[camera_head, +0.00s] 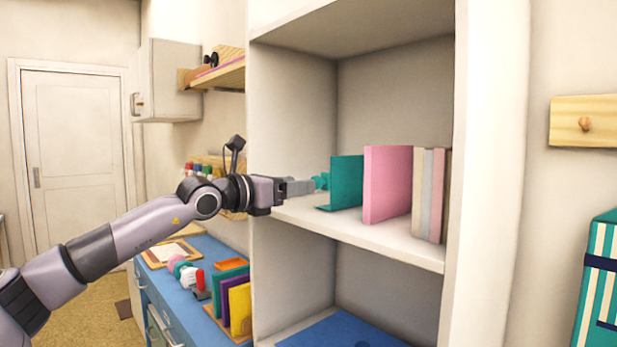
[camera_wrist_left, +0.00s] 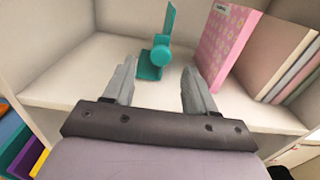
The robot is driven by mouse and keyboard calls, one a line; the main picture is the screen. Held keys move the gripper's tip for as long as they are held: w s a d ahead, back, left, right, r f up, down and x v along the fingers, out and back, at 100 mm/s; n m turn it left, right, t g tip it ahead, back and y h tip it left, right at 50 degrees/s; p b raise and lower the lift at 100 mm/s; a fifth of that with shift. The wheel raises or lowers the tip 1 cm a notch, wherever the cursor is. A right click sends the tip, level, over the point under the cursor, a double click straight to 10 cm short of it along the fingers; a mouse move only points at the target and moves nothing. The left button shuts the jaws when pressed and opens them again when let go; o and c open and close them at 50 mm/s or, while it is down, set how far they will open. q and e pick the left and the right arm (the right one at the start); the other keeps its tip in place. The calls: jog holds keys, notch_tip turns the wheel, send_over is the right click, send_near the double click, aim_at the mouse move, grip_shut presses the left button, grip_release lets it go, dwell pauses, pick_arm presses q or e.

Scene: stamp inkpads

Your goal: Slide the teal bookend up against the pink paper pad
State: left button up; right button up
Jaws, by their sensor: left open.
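The teal bookend (camera_head: 346,183) stands upright on the upper shelf, with a round teal knob (camera_head: 321,181) on its left side. In the left wrist view the bookend (camera_wrist_left: 149,70) shows its flat foot and thin upright plate. The pink paper pad (camera_head: 387,185) stands to its right; in the left wrist view a gap separates the pad (camera_wrist_left: 222,42) from the bookend. My left gripper (camera_head: 311,186) is open and empty at the shelf's left side, pointing at the knob. In the left wrist view the knob lies just ahead, between the fingertips (camera_wrist_left: 157,70). My right gripper is not in view.
Several books (camera_head: 428,192) stand right of the pad. The shelf board (camera_head: 378,240) is bare in front of them; the cabinet's side wall (camera_head: 291,110) rises behind my left gripper. A blue counter (camera_head: 205,252) with small items lies lower left.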

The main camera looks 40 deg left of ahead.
pick_arm(q)
jog(key=w, duration=0.1)
jog(key=w+p, duration=0.1)
jog(key=shift+w+d+r, duration=0.15)
jog(key=shift+w, duration=0.25)
jog(key=shift+w+p, duration=0.35)
jog(key=shift+w, duration=0.15)
jog(key=shift+c, duration=0.3)
grip_shut()
